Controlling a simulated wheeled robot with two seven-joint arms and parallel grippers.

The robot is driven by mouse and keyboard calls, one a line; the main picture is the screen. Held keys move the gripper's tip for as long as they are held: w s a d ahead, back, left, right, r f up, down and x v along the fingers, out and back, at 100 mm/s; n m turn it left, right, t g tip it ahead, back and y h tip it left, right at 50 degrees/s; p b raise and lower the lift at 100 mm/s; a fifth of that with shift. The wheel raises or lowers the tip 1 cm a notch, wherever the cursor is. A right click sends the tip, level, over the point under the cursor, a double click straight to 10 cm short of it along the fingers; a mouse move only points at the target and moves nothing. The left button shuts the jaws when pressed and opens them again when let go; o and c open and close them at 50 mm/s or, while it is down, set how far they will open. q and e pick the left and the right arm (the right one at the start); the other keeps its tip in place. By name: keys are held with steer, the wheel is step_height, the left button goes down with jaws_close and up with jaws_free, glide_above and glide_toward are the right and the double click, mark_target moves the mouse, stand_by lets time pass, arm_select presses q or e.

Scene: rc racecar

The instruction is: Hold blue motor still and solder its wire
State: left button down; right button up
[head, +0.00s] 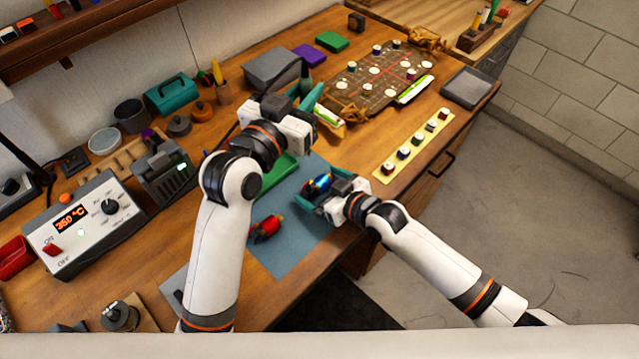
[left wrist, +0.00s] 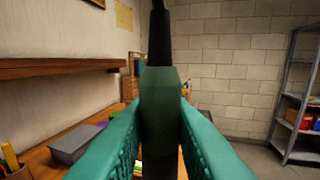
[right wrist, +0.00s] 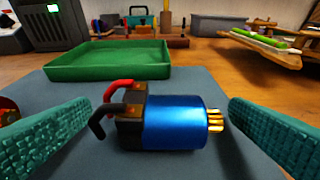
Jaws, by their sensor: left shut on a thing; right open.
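The blue motor (head: 319,184) lies on its side on the blue-grey mat (head: 285,245). In the right wrist view the motor (right wrist: 175,122) shows a short red wire and a black wire at its left end and gold pins at its right end. My right gripper (head: 326,192) is open, with its teal fingers on either side of the motor and gaps to both ends. My left gripper (head: 308,97) is raised above the bench, shut on a dark, upright tool that looks like a soldering iron (left wrist: 160,95). The tool's tip cannot be made out.
A red motor (head: 265,228) lies on the mat near the left arm. A green tray (head: 277,175) sits behind the blue motor. The soldering station (head: 85,220) reads 350 °C at left. A yellow strip (head: 414,146) with several small parts lies at right.

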steer(key=shift+w+a+f, duration=0.15)
steer(key=shift+w+a, duration=0.2)
steer(key=shift+w, duration=0.05)
steer(key=c, duration=1.1)
arm_select(q)
steer(key=shift+a+f, duration=0.2)
steer(key=s+a+f+t+h, duration=0.1)
steer(key=s+a+f+t, duration=0.1)
steer(key=f, duration=0.2)
steer(key=s+a+f+n+t, duration=0.1)
steer(key=s+a+f+t, duration=0.1)
steer(key=f, duration=0.1)
steer(key=shift+s+f+h, duration=0.35)
steer(key=shift+f+h, duration=0.05)
